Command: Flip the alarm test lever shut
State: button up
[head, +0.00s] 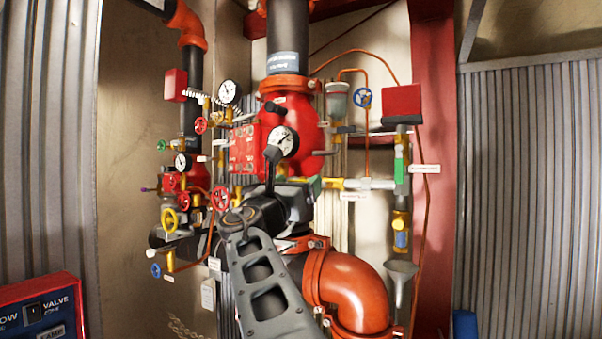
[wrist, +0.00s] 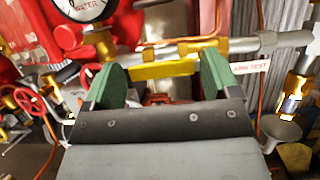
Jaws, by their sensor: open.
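A yellow lever (wrist: 165,70) lies roughly along a brass and grey pipe in the wrist view, with a white label (wrist: 250,67) reading "ALARM TEST" to its right. My gripper (wrist: 160,80) is open, with one green fingertip near each end of the lever. The lever appears between the fingers, just beyond them; I cannot tell whether they touch it. In the head view the yellow part (head: 333,183) shows just right of my gripper (head: 314,186), which hides part of it. The label there (head: 354,196) hangs below the pipe.
A large red valve body (head: 295,130) and gauge (head: 284,141) stand behind my gripper. Red handwheels (head: 220,198) crowd the left. An orange elbow pipe (head: 350,290) lies below, and a grey funnel (head: 401,268) stands at right.

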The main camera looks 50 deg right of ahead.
jog(key=shift+p+x, duration=0.3)
jog(key=shift+x, duration=0.9)
jog(key=shift+c, duration=0.4)
jog(key=c, duration=0.9)
jog(key=shift+c, duration=0.2)
